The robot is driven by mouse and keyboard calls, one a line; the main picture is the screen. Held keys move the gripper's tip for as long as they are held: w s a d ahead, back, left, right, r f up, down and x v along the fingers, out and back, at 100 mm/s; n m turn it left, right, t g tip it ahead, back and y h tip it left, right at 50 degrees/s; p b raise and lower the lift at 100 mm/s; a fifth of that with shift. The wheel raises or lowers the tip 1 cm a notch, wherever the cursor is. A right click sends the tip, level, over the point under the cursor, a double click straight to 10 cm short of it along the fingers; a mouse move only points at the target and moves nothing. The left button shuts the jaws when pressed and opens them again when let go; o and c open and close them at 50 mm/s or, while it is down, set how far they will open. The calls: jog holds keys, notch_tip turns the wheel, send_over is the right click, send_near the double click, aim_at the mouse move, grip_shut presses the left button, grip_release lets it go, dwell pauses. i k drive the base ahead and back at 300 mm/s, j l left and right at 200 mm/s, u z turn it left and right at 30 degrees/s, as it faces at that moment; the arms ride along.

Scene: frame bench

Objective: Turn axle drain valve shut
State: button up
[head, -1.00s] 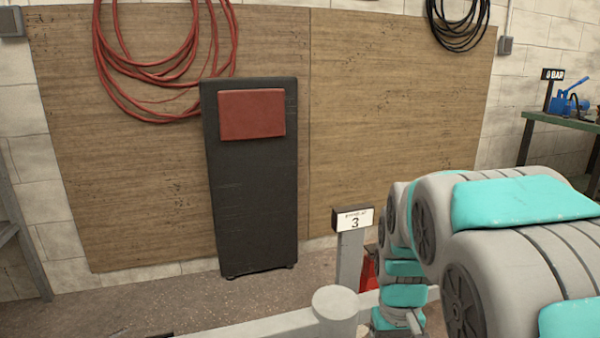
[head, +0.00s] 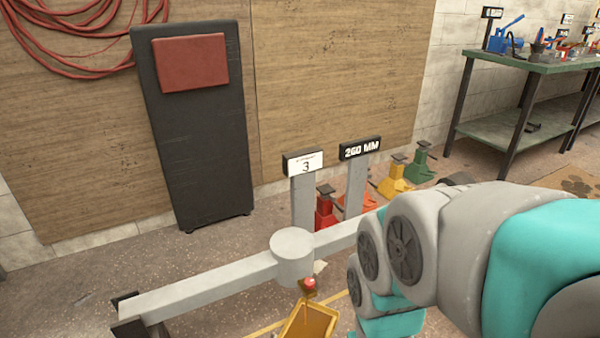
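A grey axle beam (head: 205,287) with a round grey drum (head: 292,257) runs across the lower middle of the head view. Below the drum is a small red knob (head: 310,283) on a brass-coloured fitting, which looks like the drain valve. It is too small to tell how far it is turned. A yellow tray (head: 325,321) lies below it, cut off by the bottom edge. My arm fills the lower right, and my gripper is not in view.
Signposts marked 3 (head: 303,163) and 260 MM (head: 360,148) stand behind the axle. Red, yellow (head: 405,178) and green (head: 420,167) jack stands are on the floor there. A dark padded board (head: 205,150) leans on the wall. A green bench (head: 545,65) with tools stands at right.

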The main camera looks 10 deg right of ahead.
aim_at(309, 282)
jog(key=k, duration=1.2)
